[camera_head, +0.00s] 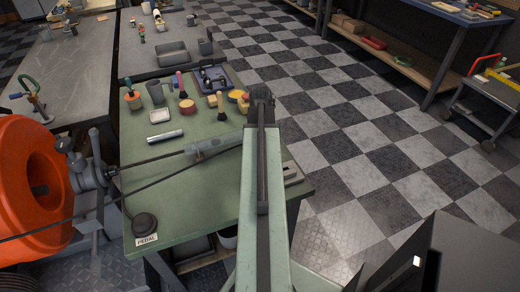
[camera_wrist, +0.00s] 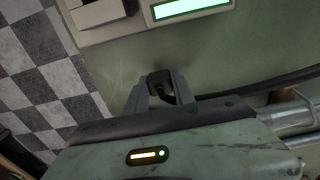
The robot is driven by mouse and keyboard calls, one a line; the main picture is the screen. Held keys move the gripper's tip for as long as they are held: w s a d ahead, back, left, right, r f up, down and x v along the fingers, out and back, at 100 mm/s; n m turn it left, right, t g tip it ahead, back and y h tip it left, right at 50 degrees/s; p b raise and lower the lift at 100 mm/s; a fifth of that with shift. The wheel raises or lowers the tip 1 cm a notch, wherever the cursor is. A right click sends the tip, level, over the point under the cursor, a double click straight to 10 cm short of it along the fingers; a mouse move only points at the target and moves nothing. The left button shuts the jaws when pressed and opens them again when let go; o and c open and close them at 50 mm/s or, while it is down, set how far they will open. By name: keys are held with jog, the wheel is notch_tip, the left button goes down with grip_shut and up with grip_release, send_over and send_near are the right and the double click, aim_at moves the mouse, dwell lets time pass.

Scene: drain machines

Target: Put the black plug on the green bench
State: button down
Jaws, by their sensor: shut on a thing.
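The green bench (camera_head: 165,215) fills the middle of the head view, and its top also shows in the wrist view (camera_wrist: 122,55). My gripper (camera_head: 262,95) is seen from behind over the bench's right side. In the wrist view my gripper (camera_wrist: 163,82) is shut on the black plug (camera_wrist: 160,78), a small dark piece between the fingertips. The plug is hidden in the head view. I cannot tell whether it touches the bench top.
A pale device with a lit green display (camera_wrist: 190,8) lies beyond the fingertips. A black cable (camera_wrist: 265,97) runs to the right. An orange drum (camera_head: 25,165) stands left of the bench, and a black pedal (camera_head: 145,222) sits at its front left. Tools and pots crowd the back.

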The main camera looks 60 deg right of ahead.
jog(key=shift+f+b, duration=0.35)
jog(key=shift+f, duration=0.05)
jog(key=c, duration=1)
grip_release()
notch_tip(320, 180, up, 8)
jog(key=p, duration=0.8)
jog(key=shift+f, duration=0.1)
